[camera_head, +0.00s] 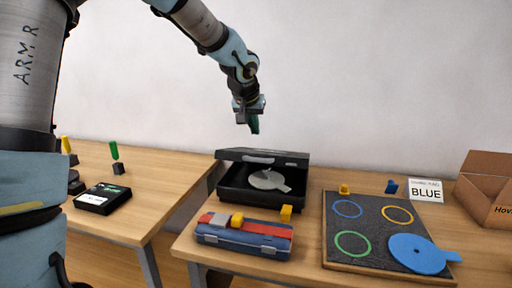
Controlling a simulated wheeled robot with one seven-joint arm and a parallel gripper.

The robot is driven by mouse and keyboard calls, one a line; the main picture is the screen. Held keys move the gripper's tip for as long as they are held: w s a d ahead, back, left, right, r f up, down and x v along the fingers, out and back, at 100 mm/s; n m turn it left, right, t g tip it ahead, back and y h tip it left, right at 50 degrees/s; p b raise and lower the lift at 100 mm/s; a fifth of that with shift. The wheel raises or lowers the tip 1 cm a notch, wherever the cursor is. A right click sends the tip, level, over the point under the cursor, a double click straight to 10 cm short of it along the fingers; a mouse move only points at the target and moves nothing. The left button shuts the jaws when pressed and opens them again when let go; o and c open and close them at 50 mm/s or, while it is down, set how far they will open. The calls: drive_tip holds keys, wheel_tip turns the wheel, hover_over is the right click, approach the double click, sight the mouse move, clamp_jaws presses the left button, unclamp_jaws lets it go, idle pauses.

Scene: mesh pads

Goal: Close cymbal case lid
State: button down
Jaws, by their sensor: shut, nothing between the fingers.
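The black cymbal case (232,194) stands on the right-hand table near its back left part. A grey disc with a tab, which looks like a cymbal (268,180), lies inside the case. My gripper (254,126) hangs above the lid, pointing down and apart from it. The lid's hinge side cannot be made out clearly.
A blue and red box (244,238) with yellow blocks stands in front of the case. To the right are a dark board (375,229) with coloured rings, a blue disc (417,253), a BLUE sign (426,190) and a cardboard box (486,187). A gap separates the left table (152,190).

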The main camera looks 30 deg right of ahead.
sight(266, 156)
drive_tip(key=x, duration=0.3)
drive_tip(key=shift+w+d+f, duration=0.1)
drive_tip(key=shift+d+f, duration=0.1)
drive_tip(key=shift+f, duration=0.1)
drive_tip(key=shift+a+f, duration=0.1)
drive_tip(key=shift+f, duration=2.2)
drive_tip(key=shift+f, duration=0.1)
